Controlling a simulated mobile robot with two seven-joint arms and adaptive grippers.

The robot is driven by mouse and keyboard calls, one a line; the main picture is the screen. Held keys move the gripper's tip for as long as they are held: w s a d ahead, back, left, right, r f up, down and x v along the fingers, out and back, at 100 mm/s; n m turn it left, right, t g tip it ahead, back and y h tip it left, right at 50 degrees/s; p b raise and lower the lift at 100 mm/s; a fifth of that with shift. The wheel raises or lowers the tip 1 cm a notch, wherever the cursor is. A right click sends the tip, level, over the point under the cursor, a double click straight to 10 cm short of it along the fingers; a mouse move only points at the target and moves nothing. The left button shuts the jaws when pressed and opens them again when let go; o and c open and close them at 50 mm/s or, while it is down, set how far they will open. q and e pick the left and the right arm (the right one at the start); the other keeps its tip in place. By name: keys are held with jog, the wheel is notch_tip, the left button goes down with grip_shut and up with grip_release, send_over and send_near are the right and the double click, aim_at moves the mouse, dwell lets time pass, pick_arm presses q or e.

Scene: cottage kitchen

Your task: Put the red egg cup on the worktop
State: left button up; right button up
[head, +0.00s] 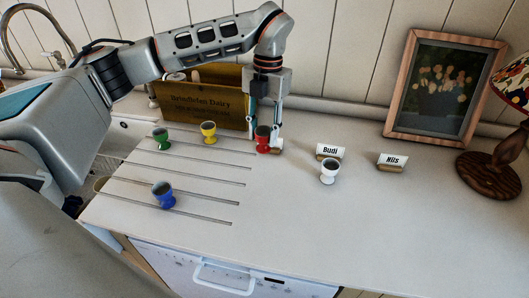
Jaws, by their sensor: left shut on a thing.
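The red egg cup (263,139) is at the back of the white worktop (285,215), just right of the wooden box. My left gripper (264,130) points down from above with its fingers around the red egg cup and is shut on it. The cup is upright, and a small wooden piece shows at its base. Whether the cup touches the surface below I cannot tell. My right gripper is not in view.
A white egg cup (329,171) stands before the "Budi" card (330,151). The front middle is clear.

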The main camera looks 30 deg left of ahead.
pick_arm(q)
jog(key=shift+f+p, duration=0.35)
jog(key=shift+f, duration=3.55)
jog(key=shift+f, duration=0.1)
jog(key=o, duration=1.1)
jog(key=shift+o, duration=0.2)
jog(key=r, duration=0.4)
jog(key=w+r+b, duration=0.1)
jog(key=r, duration=0.7)
jog(key=shift+w+r, duration=0.1)
jog(key=shift+w, duration=0.1)
